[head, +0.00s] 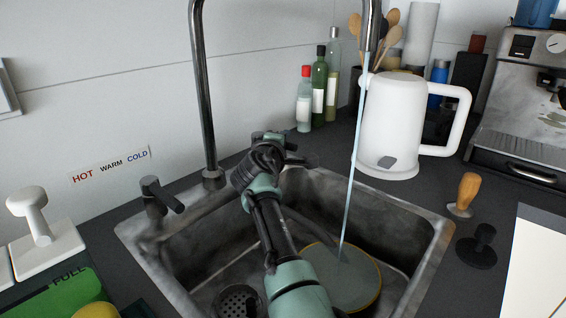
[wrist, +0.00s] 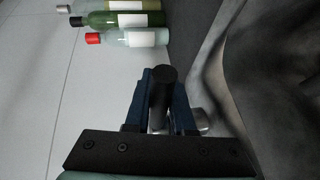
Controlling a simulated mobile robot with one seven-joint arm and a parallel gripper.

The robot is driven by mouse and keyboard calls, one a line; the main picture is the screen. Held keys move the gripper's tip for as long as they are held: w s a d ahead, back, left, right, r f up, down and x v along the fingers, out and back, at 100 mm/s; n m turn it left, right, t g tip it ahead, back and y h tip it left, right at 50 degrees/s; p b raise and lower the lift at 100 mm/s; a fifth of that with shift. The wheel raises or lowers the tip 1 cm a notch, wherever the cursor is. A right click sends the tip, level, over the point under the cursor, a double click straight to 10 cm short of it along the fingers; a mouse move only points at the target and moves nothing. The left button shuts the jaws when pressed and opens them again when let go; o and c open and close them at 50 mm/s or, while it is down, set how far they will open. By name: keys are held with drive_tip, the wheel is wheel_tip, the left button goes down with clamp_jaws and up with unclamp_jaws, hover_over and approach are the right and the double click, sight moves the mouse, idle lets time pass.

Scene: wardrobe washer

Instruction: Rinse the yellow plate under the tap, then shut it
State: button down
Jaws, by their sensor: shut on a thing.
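The yellow-rimmed plate (head: 357,284) lies in the metal sink (head: 437,240), partly hidden by my arm. Its face looks greyish. A thin stream of water (head: 352,165) runs from the tap spout (head: 370,28) onto the plate. My gripper (head: 280,143) is at the sink's back edge, right of the tap's upright pipe (head: 203,100). In the wrist view my gripper (wrist: 162,80) is shut on a dark, round-ended handle (wrist: 161,98); a metal part shows behind it. Another dark lever (head: 160,194) stands left of the pipe, by the HOT, WARM, COLD label (head: 110,165).
Several bottles (head: 318,95) stand behind the sink. A white jug (head: 391,125) is right of them, close to the water stream. A wooden-handled tool (head: 466,193) and a dark knob (head: 478,245) are right of the sink. A coffee machine (head: 530,100) stands far right.

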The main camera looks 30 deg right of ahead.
drive_tip(key=shift+s+a+f+m+g+h+b, duration=0.25)
drive_tip(key=shift+m+g+h+b, duration=0.35)
drive_tip(key=shift+b, duration=0.6)
drive_tip(key=shift+r, duration=0.1)
drive_tip(key=c, duration=0.8)
unclamp_jaws()
drive_tip(key=shift+r, duration=0.1)
drive_tip(key=shift+o, duration=0.2)
drive_tip(key=shift+a, duration=0.1)
